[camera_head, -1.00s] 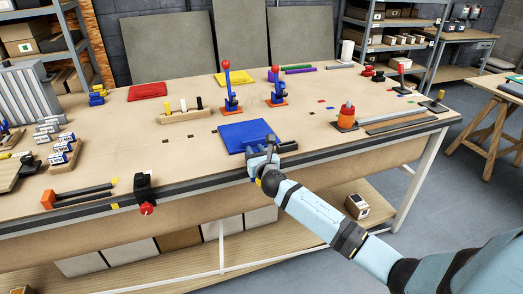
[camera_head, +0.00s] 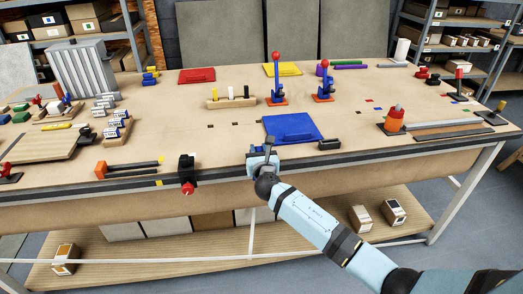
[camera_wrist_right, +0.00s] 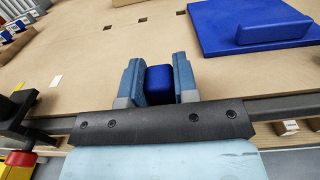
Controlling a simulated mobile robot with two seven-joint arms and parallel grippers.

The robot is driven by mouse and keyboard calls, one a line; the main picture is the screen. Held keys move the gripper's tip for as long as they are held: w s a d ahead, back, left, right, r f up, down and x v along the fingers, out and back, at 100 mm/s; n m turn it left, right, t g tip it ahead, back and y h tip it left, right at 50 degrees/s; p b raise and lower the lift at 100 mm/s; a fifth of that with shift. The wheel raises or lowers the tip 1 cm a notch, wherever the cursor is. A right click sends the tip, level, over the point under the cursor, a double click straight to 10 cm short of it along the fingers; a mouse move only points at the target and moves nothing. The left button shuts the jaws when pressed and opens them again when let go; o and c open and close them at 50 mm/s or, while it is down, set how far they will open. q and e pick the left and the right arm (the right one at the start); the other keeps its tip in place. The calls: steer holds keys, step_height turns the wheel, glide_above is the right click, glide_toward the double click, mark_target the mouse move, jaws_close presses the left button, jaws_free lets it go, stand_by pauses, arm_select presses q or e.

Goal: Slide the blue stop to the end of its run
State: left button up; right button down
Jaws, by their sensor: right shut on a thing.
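The blue stop (camera_wrist_right: 160,82) is a small dark blue block at the front edge of the bench. In the right wrist view it sits between the two fingers of my right gripper (camera_wrist_right: 158,78), which is shut on it. In the head view my right gripper (camera_head: 262,150) is at the dark rail (camera_head: 225,169) along the bench's front edge, left of the blue panel. The gripper mostly hides the stop there. My left gripper is not in view.
A black clamp with a red knob (camera_head: 187,174) stands on the front edge to the left. A black block (camera_head: 329,144) lies to the right. The blue panel (camera_head: 293,128) lies behind the gripper. The rail between gripper and clamp looks clear.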

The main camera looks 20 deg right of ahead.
steer(key=c, duration=1)
jaws_free()
steer(key=shift+a, duration=0.25)
steer(key=shift+o, duration=0.6)
steer(key=shift+a, duration=0.1)
steer(key=shift+s, duration=0.35)
steer(key=v, duration=1.3)
